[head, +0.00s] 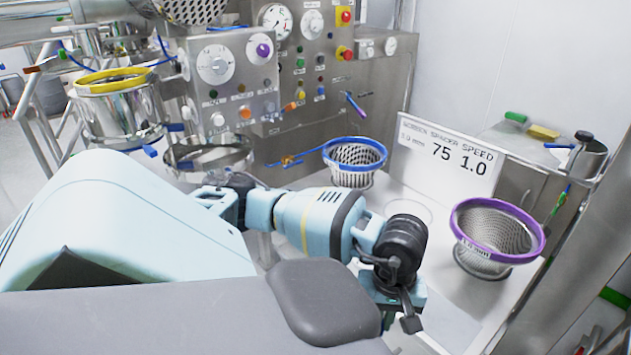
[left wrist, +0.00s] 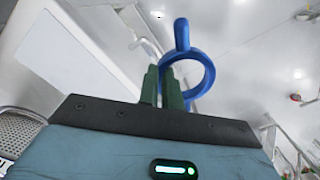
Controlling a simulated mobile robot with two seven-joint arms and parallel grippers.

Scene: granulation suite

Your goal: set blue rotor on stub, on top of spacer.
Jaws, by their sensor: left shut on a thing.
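The blue rotor (left wrist: 181,36) shows in the left wrist view as a blue ring with a thick blue post. My left gripper (left wrist: 162,78) is shut on it, with its green fingers at the ring's left side. In the head view my left arm reaches over the counter, and the gripper body (head: 402,292) is at its front. The fingers and the rotor are hidden there. I cannot make out the stub or the spacer for certain. My right gripper is in neither view.
A blue-rimmed basket (head: 354,177) and a purple-rimmed basket (head: 498,204) stand on the counter beyond and right of my arm. A sign (head: 449,162) reads screen, spacer, speed. A yellow-rimmed steel vessel (head: 112,113) and an open steel bowl (head: 243,152) are left.

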